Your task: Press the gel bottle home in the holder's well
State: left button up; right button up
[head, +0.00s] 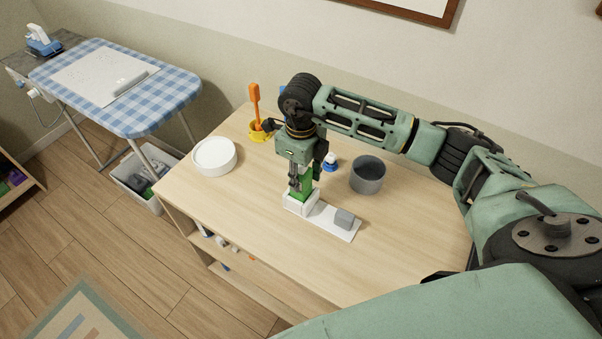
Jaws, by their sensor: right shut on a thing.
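The gel bottle (308,186) is green and stands at the white holder (328,220) on the wooden table. Its lower end is at the holder's raised left part, the well; how deep it sits I cannot tell. A grey block (344,218) sits on the right end of the holder's flat plate. My right gripper (301,184) points down from above and is shut on the gel bottle, hiding much of it. My left gripper is not in view.
On the table (235,215) stand a white round container (214,157), a grey cup (367,175), a small blue and white item (330,161) and a yellow cup (260,135) with an orange tool. The table's front left is clear.

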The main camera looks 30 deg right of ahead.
jog(key=shift+f+b, duration=1.45)
jog(key=shift+f, duration=0.4)
jog(key=o, duration=1.4)
jog(key=shift+c, duration=0.2)
jog(key=shift+r, duration=0.25)
notch_tip(320, 180, up, 11)
jog(key=shift+r, duration=0.1)
jog(key=shift+r+p, duration=1.3)
jog(key=shift+r, duration=0.95)
